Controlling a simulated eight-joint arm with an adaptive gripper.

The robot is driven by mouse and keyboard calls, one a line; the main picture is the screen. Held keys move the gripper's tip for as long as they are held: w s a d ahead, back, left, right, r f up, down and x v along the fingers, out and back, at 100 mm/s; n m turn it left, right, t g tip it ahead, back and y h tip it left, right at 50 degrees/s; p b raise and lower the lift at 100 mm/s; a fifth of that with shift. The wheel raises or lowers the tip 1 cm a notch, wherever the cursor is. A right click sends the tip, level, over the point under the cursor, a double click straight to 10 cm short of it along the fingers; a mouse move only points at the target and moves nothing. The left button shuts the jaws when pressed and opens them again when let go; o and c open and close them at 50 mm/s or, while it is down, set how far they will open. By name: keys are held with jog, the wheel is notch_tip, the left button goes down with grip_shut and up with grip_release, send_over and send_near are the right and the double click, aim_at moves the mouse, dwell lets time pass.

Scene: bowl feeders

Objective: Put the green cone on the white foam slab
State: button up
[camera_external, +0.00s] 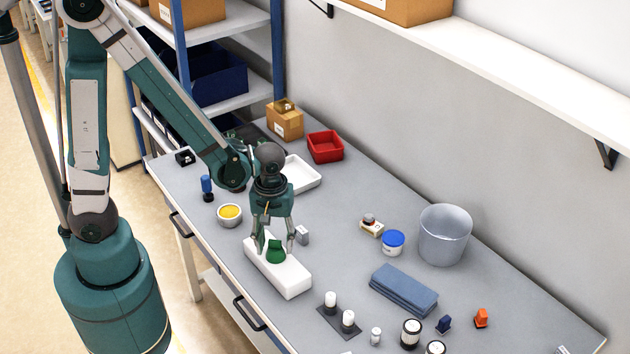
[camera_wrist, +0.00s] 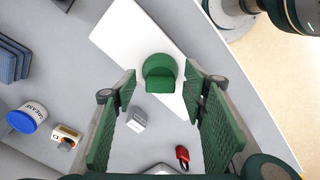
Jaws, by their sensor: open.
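The green cone (camera_external: 276,252) appears to rest on the white foam slab (camera_external: 290,277), which lies near the table's front edge. The wrist view shows the cone (camera_wrist: 160,68) against the slab (camera_wrist: 120,35), with bare slab on both sides of it. My gripper (camera_external: 275,247) points down over the slab with its fingers apart, one on each side of the cone. In the wrist view my gripper (camera_wrist: 159,84) is open, and gaps show between the cone and both fingers. The cone's underside is hidden.
A small grey block (camera_external: 302,235) stands close behind the slab. A yellow-topped bowl (camera_external: 229,215) stands to the left and a white tray (camera_external: 302,175) behind. A folded blue cloth (camera_external: 404,289), a blue-lidded tub (camera_external: 393,242) and a grey bucket (camera_external: 444,235) are to the right.

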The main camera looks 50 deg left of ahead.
aim_at(275, 240)
jog(key=shift+r, duration=0.15)
notch_tip(275, 240, up, 12)
jog(key=p, duration=0.1)
jog(key=shift+p, duration=0.3)
dwell(0.7)
jog(key=shift+a, duration=0.15)
dwell(0.5)
jog(key=s+a+r+m+t, duration=0.2)
jog(key=a+r+m+t, duration=0.1)
jog(key=a+r, duration=0.4)
jog(key=s+a+r+m+t, duration=0.1)
jog(key=a+r+m+t, duration=0.3)
jog(key=a, duration=0.6)
notch_tip(275, 240, up, 4)
jog(key=shift+s+a+f+m, duration=0.25)
jog(key=shift+s+a+m, duration=0.1)
jog(key=shift+m, duration=0.65)
